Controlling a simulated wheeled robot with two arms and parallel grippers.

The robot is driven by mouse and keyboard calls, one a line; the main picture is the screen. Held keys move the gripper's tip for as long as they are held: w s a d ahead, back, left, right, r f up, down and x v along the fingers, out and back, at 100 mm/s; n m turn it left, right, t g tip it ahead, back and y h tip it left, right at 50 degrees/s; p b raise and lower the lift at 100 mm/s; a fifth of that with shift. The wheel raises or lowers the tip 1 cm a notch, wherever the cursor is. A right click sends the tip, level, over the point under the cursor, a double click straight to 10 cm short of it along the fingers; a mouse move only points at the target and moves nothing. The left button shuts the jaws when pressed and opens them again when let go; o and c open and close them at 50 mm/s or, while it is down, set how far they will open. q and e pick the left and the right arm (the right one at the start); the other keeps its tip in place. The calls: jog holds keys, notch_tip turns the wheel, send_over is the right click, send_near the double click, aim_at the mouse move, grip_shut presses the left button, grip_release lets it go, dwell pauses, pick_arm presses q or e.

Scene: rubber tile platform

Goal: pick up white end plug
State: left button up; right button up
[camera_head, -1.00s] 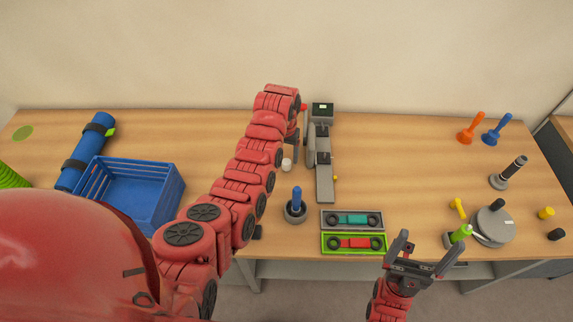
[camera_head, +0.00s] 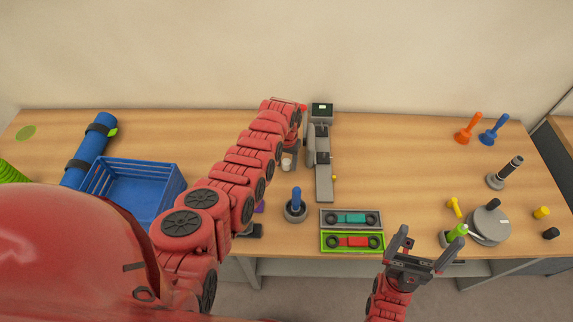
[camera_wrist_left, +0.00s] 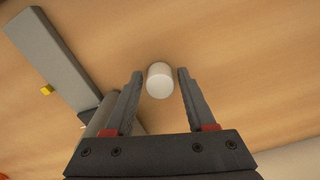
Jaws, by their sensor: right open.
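The white end plug (camera_wrist_left: 160,80) is a small white cylinder on the wooden table. In the left wrist view it sits between the tips of my left gripper (camera_wrist_left: 158,85), with a small gap visible on each side. My left gripper is open. In the head view the white plug (camera_head: 287,160) shows just below my left gripper (camera_head: 291,154), which is partly hidden by its own arm. My right gripper (camera_head: 422,258) is open and empty in front of the table's front edge.
A grey device (camera_head: 323,175) stands just right of my left gripper. A blue peg in a round base (camera_head: 296,208) and two trays (camera_head: 328,224) lie nearer the front. A blue crate (camera_head: 135,190) is at the left.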

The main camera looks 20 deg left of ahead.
pick_arm(q)
grip_shut()
jog(key=shift+r, duration=0.1)
